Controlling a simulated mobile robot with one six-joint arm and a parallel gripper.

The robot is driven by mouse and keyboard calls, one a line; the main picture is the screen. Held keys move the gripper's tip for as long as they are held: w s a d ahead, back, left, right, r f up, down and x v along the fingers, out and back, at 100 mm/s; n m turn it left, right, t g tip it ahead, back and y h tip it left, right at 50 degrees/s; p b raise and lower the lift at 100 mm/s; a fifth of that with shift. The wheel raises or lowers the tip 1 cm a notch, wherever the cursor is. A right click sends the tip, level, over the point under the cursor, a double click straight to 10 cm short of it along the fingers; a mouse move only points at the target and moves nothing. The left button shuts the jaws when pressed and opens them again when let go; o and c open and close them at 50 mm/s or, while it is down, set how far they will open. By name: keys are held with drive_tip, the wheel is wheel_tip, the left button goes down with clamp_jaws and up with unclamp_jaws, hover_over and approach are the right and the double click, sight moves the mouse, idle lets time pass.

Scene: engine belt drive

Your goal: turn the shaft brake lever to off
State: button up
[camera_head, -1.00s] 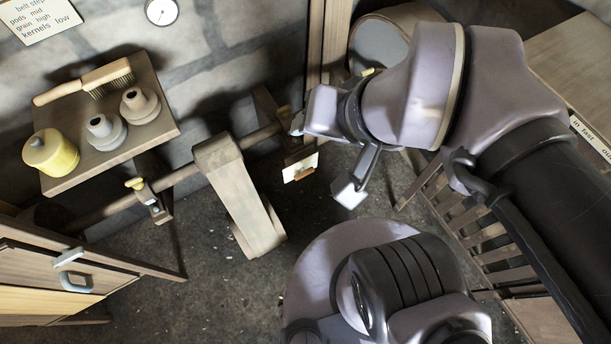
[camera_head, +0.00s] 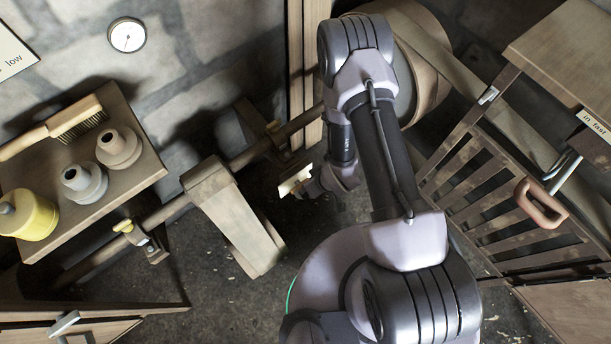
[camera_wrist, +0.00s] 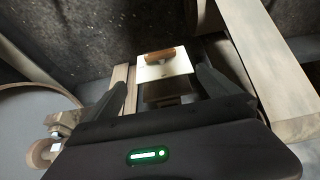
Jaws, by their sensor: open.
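A pale square plate (camera_wrist: 163,70) with a short brown handle (camera_wrist: 160,54) across it lies ahead of my gripper (camera_wrist: 163,84) in the wrist view. It looks like the shaft brake lever, but I cannot read any marking. My gripper is open, its two dark fingers to the left and right of the plate's near part. I cannot tell whether they touch it. In the head view the pale plate (camera_head: 294,180) shows under the wooden shaft (camera_head: 256,150), beside my wrist. My fingers are mostly hidden there, and so is the handle.
A wooden post (camera_head: 232,215) carries the shaft left of my arm. A yellow-knobbed bracket (camera_head: 124,227) sits farther left on it. A slatted gate (camera_head: 480,200) with a red-brown handle (camera_head: 540,204) stands right.

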sight(299, 185)
drive_tip(key=b+x, duration=0.7)
drive_tip(key=x, duration=0.9)
drive_tip(key=shift+f, duration=0.2)
drive_tip(key=shift+c, duration=0.2)
drive_tip(key=c, duration=1.3)
drive_tip(key=shift+o, duration=0.2)
